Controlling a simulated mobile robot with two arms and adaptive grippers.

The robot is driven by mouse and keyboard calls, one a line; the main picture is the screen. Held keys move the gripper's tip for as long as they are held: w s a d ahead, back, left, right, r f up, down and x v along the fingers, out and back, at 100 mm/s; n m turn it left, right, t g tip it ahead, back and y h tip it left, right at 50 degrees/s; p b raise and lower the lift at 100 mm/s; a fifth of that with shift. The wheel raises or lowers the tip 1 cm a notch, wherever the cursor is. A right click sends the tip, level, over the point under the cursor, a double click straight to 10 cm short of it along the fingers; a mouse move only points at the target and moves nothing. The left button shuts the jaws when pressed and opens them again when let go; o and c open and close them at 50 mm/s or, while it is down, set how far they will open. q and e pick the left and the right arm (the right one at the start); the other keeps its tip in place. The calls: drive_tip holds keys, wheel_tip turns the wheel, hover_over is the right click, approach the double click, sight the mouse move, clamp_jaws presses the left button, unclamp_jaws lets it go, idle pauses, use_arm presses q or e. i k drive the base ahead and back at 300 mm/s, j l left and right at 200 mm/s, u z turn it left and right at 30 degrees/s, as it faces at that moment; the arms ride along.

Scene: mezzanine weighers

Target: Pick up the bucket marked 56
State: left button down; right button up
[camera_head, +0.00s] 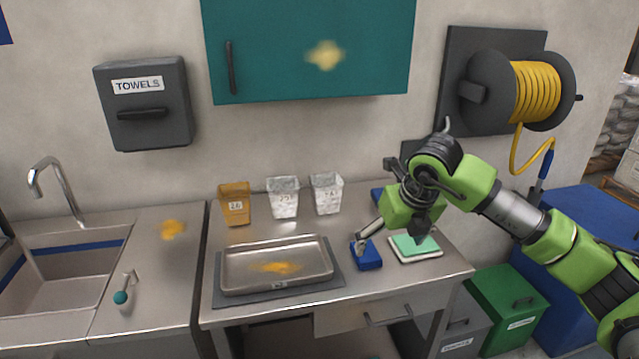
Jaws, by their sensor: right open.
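Three small buckets stand upright in a row at the back of the steel counter (222,298). The left one is an orange-yellow bucket (236,208) whose small label looks like 26, though it is too small to be sure. The middle white bucket (283,200) and the right white bucket (327,196) have labels that I cannot read clearly. I cannot tell which bucket is marked 56. My right gripper (420,222) is open above the counter's right part, to the right of the buckets and apart from them. My left gripper is not in view.
A shallow steel tray (325,250) with yellow powder lies in front of the buckets. A blue item (368,257) and a green-topped pad (414,244) lie to its right. A sink (70,268) is at left. A teal cabinet (310,45) hangs above.

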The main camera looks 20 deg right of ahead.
sight(326, 189)
drive_tip(key=i, duration=1.3)
